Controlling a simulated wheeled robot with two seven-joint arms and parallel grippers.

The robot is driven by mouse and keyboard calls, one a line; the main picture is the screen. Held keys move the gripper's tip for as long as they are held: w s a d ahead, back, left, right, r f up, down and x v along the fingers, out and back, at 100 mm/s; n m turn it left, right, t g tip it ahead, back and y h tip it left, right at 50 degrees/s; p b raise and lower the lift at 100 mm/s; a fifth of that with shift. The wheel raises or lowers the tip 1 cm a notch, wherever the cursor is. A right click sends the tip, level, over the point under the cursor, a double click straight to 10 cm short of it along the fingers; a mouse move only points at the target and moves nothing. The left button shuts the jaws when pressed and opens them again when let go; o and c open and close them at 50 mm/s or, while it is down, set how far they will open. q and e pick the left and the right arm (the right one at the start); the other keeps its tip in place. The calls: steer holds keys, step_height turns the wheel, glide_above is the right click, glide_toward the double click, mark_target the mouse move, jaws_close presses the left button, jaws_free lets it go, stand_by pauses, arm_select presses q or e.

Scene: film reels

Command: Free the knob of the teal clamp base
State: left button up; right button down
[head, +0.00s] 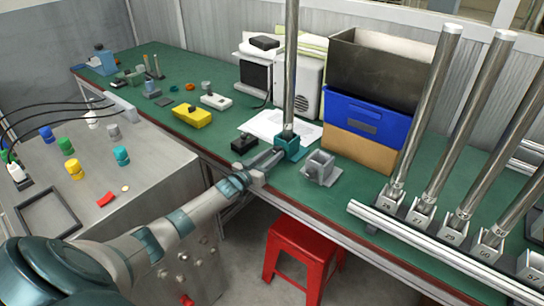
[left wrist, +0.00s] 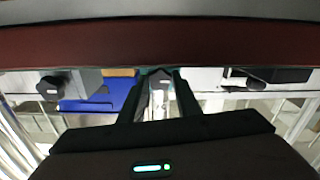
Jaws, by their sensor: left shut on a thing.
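The teal clamp base (head: 294,150) stands near the front edge of the green bench, with an upright steel pole (head: 290,70) in it. My left gripper (head: 279,151) reaches it from the front left. In the left wrist view the two dark fingers are shut on the dark knob (left wrist: 160,78), one on each side of it. A little teal shows behind the knob. In the head view the knob is hidden by the gripper. How tight the knob sits cannot be told. My right gripper is in neither view.
A grey clamp base (head: 321,168) without a pole stands just right; a dark knob (left wrist: 52,88) shows in the left wrist view. A small black block (head: 244,143) lies left. Blue bin (head: 362,125) stands behind. A red stool (head: 304,250) is below the bench edge.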

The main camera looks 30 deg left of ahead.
arm_select(q)
steer(key=shift+f+n, duration=0.1)
steer(key=shift+n, duration=0.4)
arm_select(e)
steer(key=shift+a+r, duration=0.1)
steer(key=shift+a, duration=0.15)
arm_select(q)
steer(key=o, duration=1.1)
steer(key=shift+c, duration=0.2)
steer(key=shift+s, duration=0.1)
steer(key=shift+s, duration=0.85)
steer(key=s+a, duration=0.1)
steer(key=s, duration=1.4)
steer(key=shift+s+a+b, duration=0.15)
steer(key=shift+s+b, duration=0.1)
steer(key=shift+b, duration=0.2)
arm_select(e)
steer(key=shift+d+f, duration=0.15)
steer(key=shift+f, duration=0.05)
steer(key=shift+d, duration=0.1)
